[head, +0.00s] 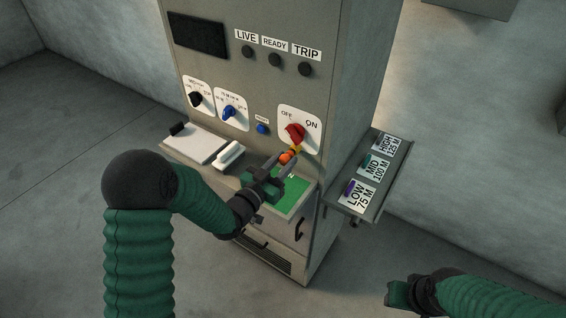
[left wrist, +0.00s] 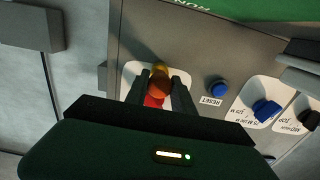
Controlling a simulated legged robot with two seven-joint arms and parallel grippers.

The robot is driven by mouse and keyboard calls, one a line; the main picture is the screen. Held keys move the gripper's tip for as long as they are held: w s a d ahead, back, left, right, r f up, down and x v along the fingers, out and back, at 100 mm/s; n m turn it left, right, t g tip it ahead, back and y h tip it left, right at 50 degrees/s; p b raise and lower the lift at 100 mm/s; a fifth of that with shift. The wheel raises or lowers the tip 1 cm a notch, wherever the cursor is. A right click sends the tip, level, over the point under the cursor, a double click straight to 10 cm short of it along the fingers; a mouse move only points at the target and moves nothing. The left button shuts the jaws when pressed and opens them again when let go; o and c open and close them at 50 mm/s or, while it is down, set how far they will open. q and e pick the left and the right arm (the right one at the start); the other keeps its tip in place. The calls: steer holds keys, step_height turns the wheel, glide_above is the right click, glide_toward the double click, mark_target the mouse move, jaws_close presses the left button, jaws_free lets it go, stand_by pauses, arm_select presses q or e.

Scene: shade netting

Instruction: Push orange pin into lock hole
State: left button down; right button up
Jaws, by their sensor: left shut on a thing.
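The orange pin (head: 287,157) is between the fingertips of my left gripper (head: 281,164), just below the red switch (head: 295,133) on the cabinet front. A small yellow part (head: 297,148) shows between pin and switch. In the left wrist view the orange pin (left wrist: 159,84) lies between the two dark fingers, with the yellow part (left wrist: 160,68) at its end and the red switch (left wrist: 152,101) behind. The lock hole is hidden, and I cannot tell whether the pin is in it. My right gripper (head: 397,294) is low at the right, away from the cabinet, its jaws unclear.
The cabinet (head: 262,95) carries a blue reset button (head: 262,128), a blue knob (head: 229,112) and a black knob (head: 195,98). A green surface (head: 290,196) lies below my left gripper. A side shelf (head: 372,195) with labelled slots juts out at the right.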

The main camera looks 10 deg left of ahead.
arm_select(q)
steer(key=shift+w+d, duration=0.1)
steer(key=shift+w, duration=0.1)
steer(key=shift+w+d, duration=0.1)
steer(key=shift+w, duration=0.15)
steer(key=c, duration=1)
jaws_free()
steer(key=shift+s, duration=0.1)
steer(key=p+v, duration=0.5)
steer(key=v, duration=1.1)
steer(key=shift+s+a+p, duration=0.2)
steer(key=shift+s+p, duration=0.1)
steer(key=shift+p, duration=0.1)
